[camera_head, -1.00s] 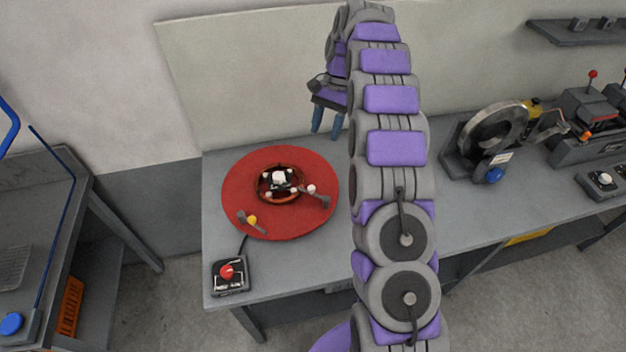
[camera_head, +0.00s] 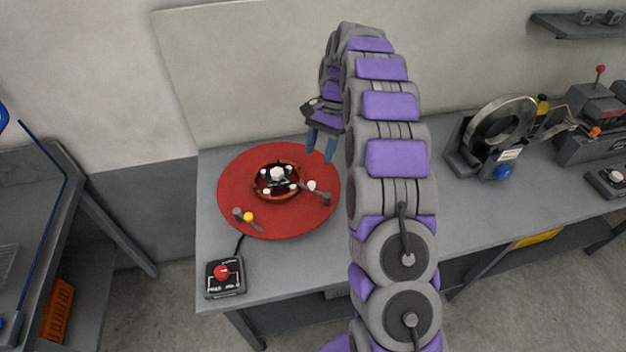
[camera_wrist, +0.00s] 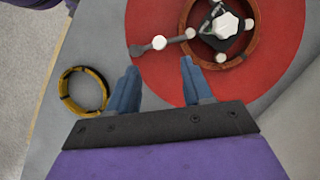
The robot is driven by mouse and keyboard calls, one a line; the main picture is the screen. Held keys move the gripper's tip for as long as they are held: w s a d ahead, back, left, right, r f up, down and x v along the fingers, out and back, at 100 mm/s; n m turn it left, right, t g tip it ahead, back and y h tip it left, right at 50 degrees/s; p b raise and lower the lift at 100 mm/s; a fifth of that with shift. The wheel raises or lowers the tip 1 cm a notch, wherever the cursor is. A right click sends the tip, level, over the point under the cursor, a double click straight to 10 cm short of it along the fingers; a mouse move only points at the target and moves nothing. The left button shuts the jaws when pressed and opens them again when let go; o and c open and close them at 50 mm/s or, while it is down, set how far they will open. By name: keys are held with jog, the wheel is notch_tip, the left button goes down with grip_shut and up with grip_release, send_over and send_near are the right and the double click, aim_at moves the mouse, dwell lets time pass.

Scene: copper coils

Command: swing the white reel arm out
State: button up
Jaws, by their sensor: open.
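The white reel arm is a short grey lever with a white knob (camera_head: 312,186) on the right side of the red disc (camera_head: 240,170). In the wrist view its white knob (camera_wrist: 159,42) lies just beyond my fingertips, between their lines, and the lever runs to the copper-coloured ring. The ring (camera_head: 259,190) surrounds a black hub with a white centre (camera_head: 278,174). A second lever with a yellow knob (camera_head: 248,216) sits at the disc's front left. My gripper (camera_head: 321,152) is open and empty above the disc's back right; its fingers (camera_wrist: 160,70) point toward the white knob.
A yellow-and-black ring (camera_wrist: 83,92) lies on the bench beside the disc. A box with a red button (camera_head: 223,273) stands at the bench's front left. A metal reel on a stand (camera_head: 500,130) and a machine stand at the right. A wall is behind.

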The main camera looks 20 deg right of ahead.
aim_at(312, 183)
jog(key=b+x, duration=0.1)
jog(key=x, duration=0.8)
jog(key=shift+b, duration=0.4)
jog(key=shift+c, duration=0.5)
grip_shut()
